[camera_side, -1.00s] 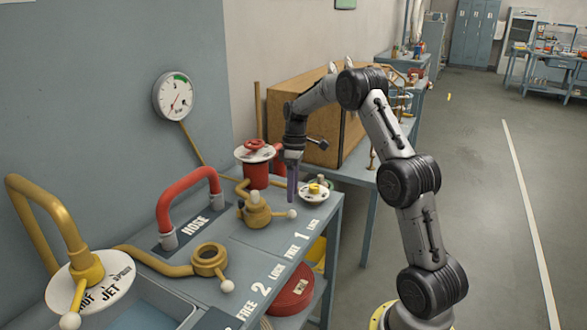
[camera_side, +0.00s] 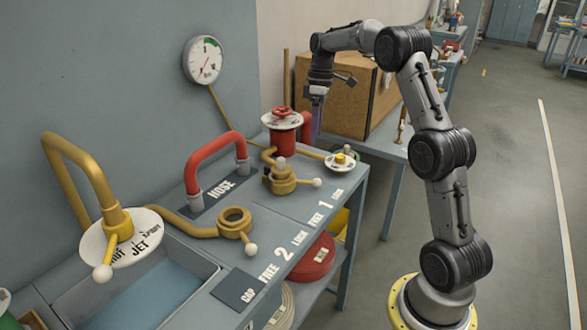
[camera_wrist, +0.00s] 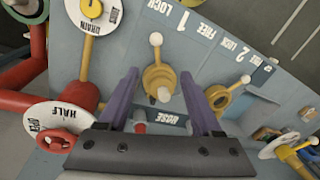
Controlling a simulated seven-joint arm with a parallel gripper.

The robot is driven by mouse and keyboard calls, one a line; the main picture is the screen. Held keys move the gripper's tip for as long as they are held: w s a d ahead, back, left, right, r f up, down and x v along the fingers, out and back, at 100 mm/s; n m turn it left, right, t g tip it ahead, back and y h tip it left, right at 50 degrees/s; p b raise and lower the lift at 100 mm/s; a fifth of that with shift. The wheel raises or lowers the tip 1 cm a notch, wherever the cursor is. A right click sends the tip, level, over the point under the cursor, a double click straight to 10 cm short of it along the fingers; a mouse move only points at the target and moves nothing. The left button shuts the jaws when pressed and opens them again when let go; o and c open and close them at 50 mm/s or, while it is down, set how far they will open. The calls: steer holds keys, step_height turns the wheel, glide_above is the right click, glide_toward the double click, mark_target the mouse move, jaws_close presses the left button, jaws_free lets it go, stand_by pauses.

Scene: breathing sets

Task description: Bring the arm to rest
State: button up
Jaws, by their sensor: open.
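My gripper (camera_side: 317,136) hangs above the back right part of the grey bench (camera_side: 235,210), fingers pointing down, just right of the red valve post in the side view. In the wrist view its two purple fingers (camera_wrist: 159,76) are apart with nothing held between them. A brass fitting with a white-knobbed lever (camera_wrist: 158,78) shows beyond the gap; it also stands on the bench in the side view (camera_side: 281,183). My arm is raised and bent over from its base at the right.
A red hose handle (camera_side: 214,150), a brass ring fitting (camera_side: 235,220) and a yellow jet pipe (camera_side: 80,165) stand on the bench. The red post (camera_side: 286,140) and white drain dial (camera_side: 340,168) are near my gripper. A wooden box (camera_side: 350,98) stands behind. Floor at right is clear.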

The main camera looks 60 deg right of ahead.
steer(key=s+a+r+n+t+h, duration=0.1)
steer(key=s+a+r+n+t, duration=0.1)
steer(key=a+r, duration=0.8)
steer(key=s+a+r+t, duration=0.1)
steer(key=s+a+r, duration=0.4)
steer(key=s+a, duration=0.45)
steer(key=s+a+f+m+t+h, duration=0.1)
steer(key=s+a+f+m+t, duration=0.2)
steer(key=s+f, duration=0.7)
steer(key=s+a+m, duration=0.2)
steer(key=s, duration=0.1)
steer(key=shift+s+a+f+m, duration=0.25)
steer(key=shift+s+a+m, duration=0.05)
steer(key=shift+a+m, duration=0.1)
